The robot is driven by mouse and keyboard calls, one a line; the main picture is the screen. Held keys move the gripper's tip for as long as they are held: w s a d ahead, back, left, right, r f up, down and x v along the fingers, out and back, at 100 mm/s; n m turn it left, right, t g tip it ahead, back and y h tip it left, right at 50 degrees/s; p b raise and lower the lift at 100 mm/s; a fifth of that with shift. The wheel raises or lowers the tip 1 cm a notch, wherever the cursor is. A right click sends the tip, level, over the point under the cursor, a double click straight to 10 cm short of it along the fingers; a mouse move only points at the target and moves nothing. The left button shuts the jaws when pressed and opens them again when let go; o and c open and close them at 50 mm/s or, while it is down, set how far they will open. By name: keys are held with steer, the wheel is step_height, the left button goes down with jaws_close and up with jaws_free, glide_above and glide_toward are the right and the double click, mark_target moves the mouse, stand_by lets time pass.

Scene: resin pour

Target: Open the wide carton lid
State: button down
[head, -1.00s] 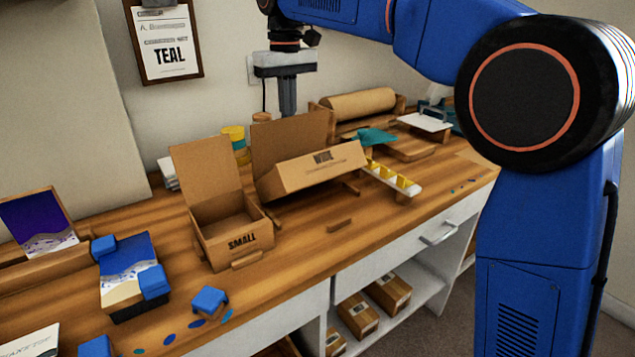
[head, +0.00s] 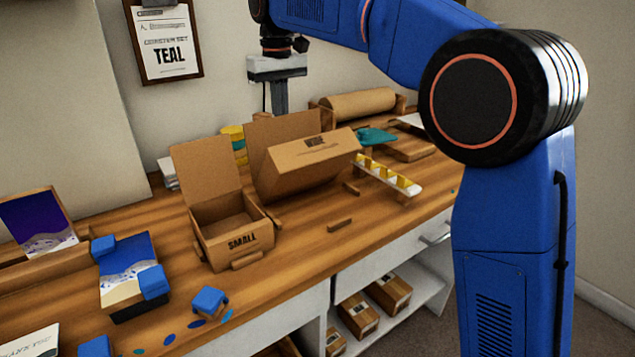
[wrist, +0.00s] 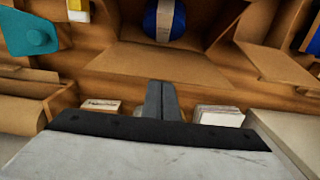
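The wide carton (head: 305,168) is brown cardboard with its label on the panel facing up and forward. It sits tilted on the bench, its front raised. Its lid panel (head: 282,130) stands up at the back, leaning a little. My gripper (head: 279,105) points down behind the lid, and its fingertips are hidden by the panel in the head view. In the wrist view my gripper (wrist: 161,88) shows two grey fingers pressed together with nothing seen between them. A brown cardboard panel (wrist: 165,62) lies just beyond them; whether they touch it I cannot tell.
The small carton (head: 230,235) stands open just left of the wide one. A white strip with yellow pieces (head: 388,176) lies to the right. A paper roll (head: 358,104) and teal piece (head: 376,137) are behind. Stacked coloured jars (head: 235,143) stand behind the cartons.

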steer(key=shift+r, duration=0.1)
step_height(320, 180, up, 9)
stand_by(0.9)
steer(key=shift+d, duration=0.1)
stand_by(0.5)
